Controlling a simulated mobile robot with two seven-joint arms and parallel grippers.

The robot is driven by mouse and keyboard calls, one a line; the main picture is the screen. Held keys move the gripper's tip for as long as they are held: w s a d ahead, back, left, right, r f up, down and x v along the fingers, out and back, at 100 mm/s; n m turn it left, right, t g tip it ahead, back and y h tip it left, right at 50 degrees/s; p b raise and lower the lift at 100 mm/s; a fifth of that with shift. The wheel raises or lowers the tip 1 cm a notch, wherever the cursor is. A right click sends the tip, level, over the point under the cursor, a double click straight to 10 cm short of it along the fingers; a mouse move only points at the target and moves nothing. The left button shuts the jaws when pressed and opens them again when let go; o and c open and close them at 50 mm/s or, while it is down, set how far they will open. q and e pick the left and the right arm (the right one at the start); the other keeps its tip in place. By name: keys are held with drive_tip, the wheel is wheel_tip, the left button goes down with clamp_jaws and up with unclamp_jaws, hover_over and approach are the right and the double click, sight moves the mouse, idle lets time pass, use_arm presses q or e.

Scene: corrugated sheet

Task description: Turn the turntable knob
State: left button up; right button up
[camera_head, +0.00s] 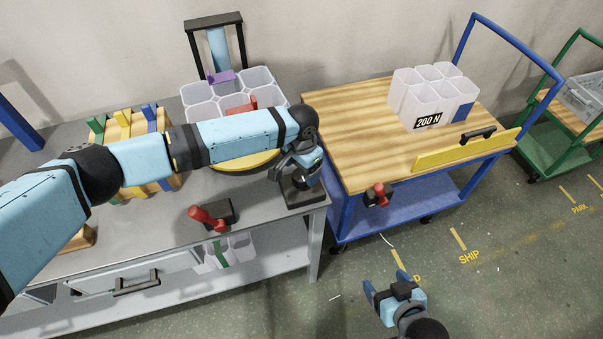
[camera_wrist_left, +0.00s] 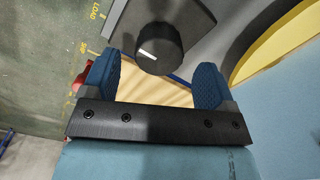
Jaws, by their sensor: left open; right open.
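The turntable knob (camera_wrist_left: 158,50) is a black round dial with a white pointer line on a dark grey panel (camera_wrist_left: 185,18). In the left wrist view it sits between and slightly beyond the tips of my open left gripper (camera_wrist_left: 156,72); I cannot tell whether the fingers touch it. In the head view my left gripper (camera_head: 301,172) points down over the dark knob base (camera_head: 303,198) at the bench's right corner, hiding the knob. The turntable's yellow disc (camera_head: 245,163) shows partly behind my left arm. My right gripper (camera_head: 392,288) is open and empty above the floor.
A white multi-cell container (camera_head: 258,78) stands behind my left arm. A red lever (camera_head: 208,217) is on the grey bench (camera_head: 150,235) front. A blue cart (camera_head: 350,165) with a wooden top carries another container (camera_head: 412,100). Floor is clear around my right gripper.

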use_arm(q)
drive_tip(key=shift+f, duration=1.45)
drive_tip(key=shift+c, duration=0.5)
drive_tip(key=c, duration=0.8)
drive_tip(key=shift+c, duration=0.2)
